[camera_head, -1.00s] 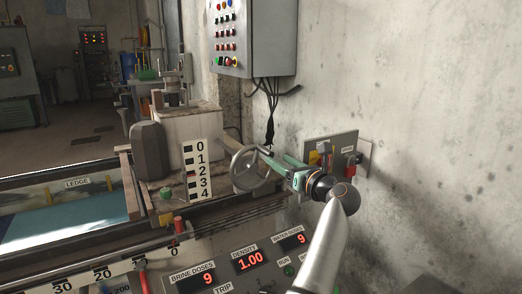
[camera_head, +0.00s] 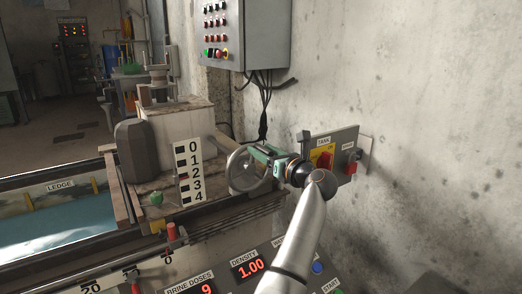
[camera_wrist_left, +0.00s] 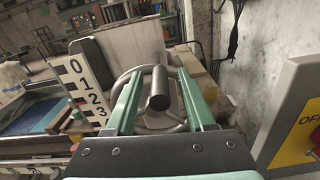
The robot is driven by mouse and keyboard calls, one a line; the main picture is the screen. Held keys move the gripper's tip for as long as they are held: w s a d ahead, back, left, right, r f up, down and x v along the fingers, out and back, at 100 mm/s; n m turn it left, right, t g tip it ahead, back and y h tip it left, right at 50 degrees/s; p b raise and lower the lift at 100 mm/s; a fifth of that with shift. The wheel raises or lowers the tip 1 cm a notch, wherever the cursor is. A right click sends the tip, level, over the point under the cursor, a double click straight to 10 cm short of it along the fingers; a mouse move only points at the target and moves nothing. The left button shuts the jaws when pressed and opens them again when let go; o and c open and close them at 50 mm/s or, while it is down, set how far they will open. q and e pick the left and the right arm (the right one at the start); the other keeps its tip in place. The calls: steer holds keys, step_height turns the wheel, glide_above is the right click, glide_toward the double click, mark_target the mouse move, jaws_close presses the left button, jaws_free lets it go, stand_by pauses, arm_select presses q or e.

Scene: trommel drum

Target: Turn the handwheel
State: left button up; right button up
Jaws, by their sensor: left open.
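The handwheel (camera_head: 234,178) is a grey metal ring on the machine, right of the 0–4 scale. In the left wrist view, its rim (camera_wrist_left: 118,87) shows behind my fingers. The wheel's dark cylindrical handle (camera_wrist_left: 159,101) points toward the wrist camera, between the two green fingers. My left gripper (camera_head: 257,153) is at the wheel's upper right, partly covering it. In the left wrist view the left gripper (camera_wrist_left: 160,76) is open, with one finger on each side of the handle. Gaps show there; contact is not clear. My right gripper is not in view.
A yellow and red TANK switch panel (camera_head: 345,143) is on the wall just right of my gripper. A control box (camera_head: 250,35) with hanging cables is above. The numbered scale (camera_head: 188,173) stands left of the wheel. A display console (camera_head: 215,278) lies below my arm.

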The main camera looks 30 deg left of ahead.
arm_select(q)
jaws_close()
stand_by(0.4)
stand_by(1.0)
